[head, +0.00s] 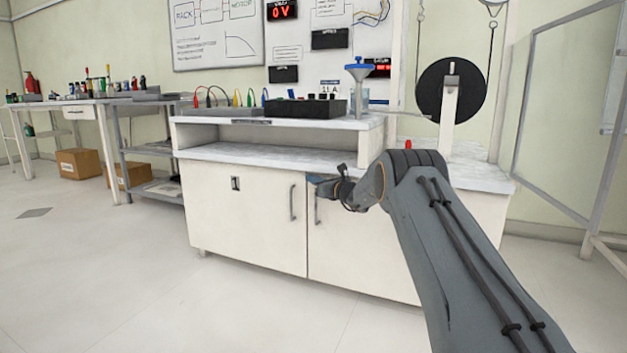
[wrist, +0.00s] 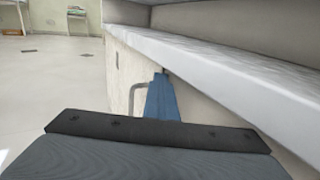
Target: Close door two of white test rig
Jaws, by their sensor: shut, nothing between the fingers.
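The white test rig (head: 240,225) is a bench with a pale worktop and two cabinet doors side by side. The left door (head: 245,230) has a vertical handle (head: 292,203) and looks flush. The right door (head: 355,250) has its handle (head: 317,206) at its left edge; it also looks flush, though my arm hides part of it. No door number is readable. My gripper (head: 314,179) is at the top of the doors near their seam, just below the worktop. In the wrist view its blue fingers (wrist: 161,88) are together and empty, beside a handle (wrist: 136,97).
The worktop edge (wrist: 200,70) runs close above and right of my gripper. A framed panel (head: 560,120) stands at right. The floor (head: 110,270) in front is clear.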

